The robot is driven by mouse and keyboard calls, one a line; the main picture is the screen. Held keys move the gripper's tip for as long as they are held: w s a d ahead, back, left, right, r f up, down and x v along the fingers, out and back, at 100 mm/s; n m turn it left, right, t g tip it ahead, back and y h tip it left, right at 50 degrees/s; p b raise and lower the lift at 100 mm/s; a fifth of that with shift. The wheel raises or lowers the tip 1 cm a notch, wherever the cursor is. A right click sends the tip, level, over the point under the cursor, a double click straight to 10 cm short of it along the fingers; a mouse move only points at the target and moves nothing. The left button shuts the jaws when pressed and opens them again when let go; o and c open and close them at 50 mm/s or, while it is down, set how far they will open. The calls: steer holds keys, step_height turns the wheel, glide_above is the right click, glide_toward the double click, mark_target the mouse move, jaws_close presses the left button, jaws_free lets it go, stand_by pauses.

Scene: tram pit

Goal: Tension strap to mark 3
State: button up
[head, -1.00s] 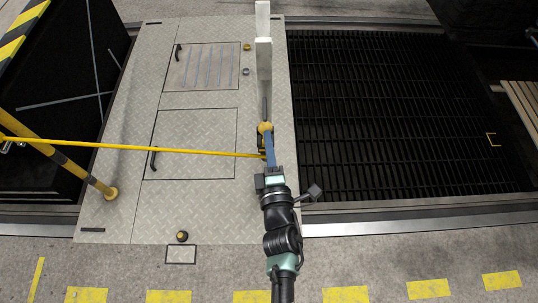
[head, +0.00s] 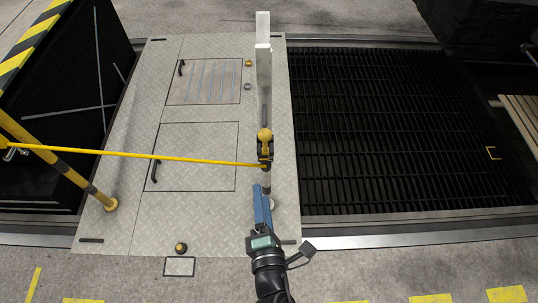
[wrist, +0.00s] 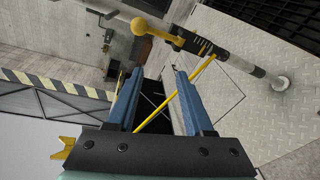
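A yellow strap (head: 190,159) runs taut from the yellow-and-black post (head: 75,177) at left to a dark tensioner (head: 265,152) on a grey post. The strap also shows in the wrist view (wrist: 178,92), beyond my fingers. The tensioner (wrist: 195,42) there has a scale of light marks, too small to read. A lever with a yellow ball knob (head: 264,134) sits on it; the knob shows in the wrist view (wrist: 138,25). My gripper (head: 259,189) is open and empty, below the tensioner in the head view and apart from it. Its blue fingers (wrist: 159,73) are spread.
The grey tread-plate deck (head: 210,215) has two hatches and a small yellow-topped button (head: 181,248). A dark grating (head: 400,130) lies at right. A dark pit block with a striped edge (head: 35,45) is at left. A white upright board (head: 263,60) stands behind the tensioner.

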steer(key=shift+o, duration=1.3)
steer(key=f+n, duration=0.1)
steer(key=w+a+f+n+h+b, duration=0.1)
steer(key=n, duration=0.1)
steer(key=w+a+f+n+g+b, duration=0.1)
steer(key=shift+w+a+f+n+h, duration=0.1)
steer(key=shift+f+n+h, duration=0.15)
steer(key=shift+n+h, duration=0.15)
steer(key=n+t+h+b, duration=0.2)
steer(key=n+h+b, duration=0.1)
steer(key=n+h, duration=0.2)
glide_toward(266, 137)
steer(key=x, duration=0.3)
steer(key=b+x, duration=0.1)
steer(key=x, duration=0.3)
steer(key=f+b+x, duration=0.1)
steer(key=x, duration=0.2)
steer(key=shift+w, duration=0.4)
jaws_close()
steer(key=shift+f, duration=0.1)
